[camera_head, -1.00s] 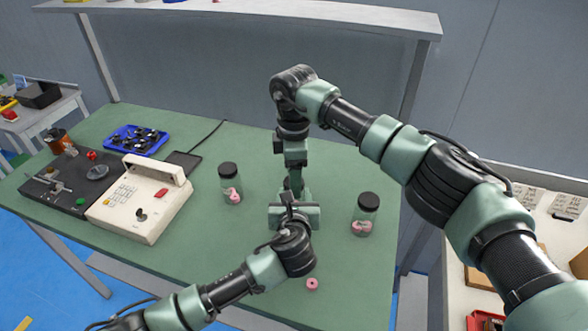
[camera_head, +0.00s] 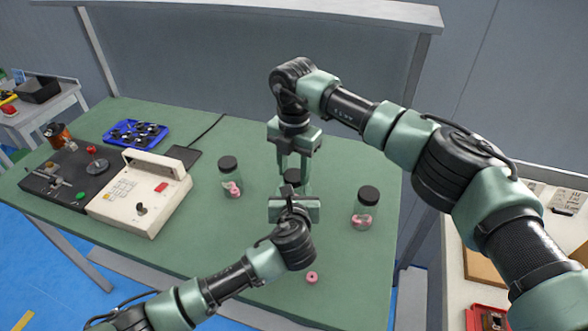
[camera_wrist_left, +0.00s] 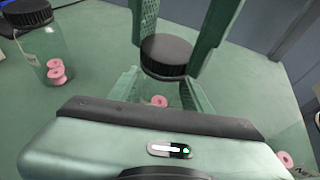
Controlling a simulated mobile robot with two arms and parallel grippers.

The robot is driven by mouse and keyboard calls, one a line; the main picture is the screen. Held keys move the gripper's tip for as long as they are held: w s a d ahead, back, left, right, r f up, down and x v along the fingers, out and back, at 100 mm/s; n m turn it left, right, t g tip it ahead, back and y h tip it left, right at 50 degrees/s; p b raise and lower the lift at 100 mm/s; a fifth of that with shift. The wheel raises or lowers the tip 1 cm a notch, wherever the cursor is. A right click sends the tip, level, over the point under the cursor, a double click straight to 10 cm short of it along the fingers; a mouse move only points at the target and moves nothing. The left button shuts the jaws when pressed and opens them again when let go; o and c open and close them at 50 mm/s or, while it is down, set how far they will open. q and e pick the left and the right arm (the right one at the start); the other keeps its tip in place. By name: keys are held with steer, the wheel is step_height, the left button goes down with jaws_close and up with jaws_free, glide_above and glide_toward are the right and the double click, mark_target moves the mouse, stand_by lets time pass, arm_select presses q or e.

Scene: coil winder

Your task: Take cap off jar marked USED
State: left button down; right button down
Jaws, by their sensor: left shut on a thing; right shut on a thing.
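A clear jar (camera_wrist_left: 172,92) with a pink spool visible inside stands between my grippers, under a black cap (camera_wrist_left: 165,55). No label on it is readable. My left gripper (camera_wrist_left: 160,92) is shut on the jar body, a finger on each side; its palm hides much of the jar in the head view (camera_head: 293,190). My right gripper (camera_head: 293,178) reaches down from above and is shut on the cap, which also shows between its fingers in the head view. I cannot tell whether the cap still touches the jar.
Capped jars with pink spools stand to the left (camera_head: 231,178) and right (camera_head: 364,208). A loose pink spool (camera_head: 312,277) lies near the front of the green table (camera_head: 240,255). A cream control box (camera_head: 140,195) and a blue tray (camera_head: 137,134) are at the left.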

steer(key=n, duration=0.7)
steer(key=shift+n, duration=0.4)
steer(key=n, duration=1.4)
steer(key=shift+n, duration=0.4)
steer(key=n, duration=0.4)
steer(key=shift+r+n, duration=0.1)
steer(key=shift+n, duration=0.3)
steer(key=n, duration=0.5)
steer(key=shift+r, duration=0.1)
steer(key=shift+r, duration=1)
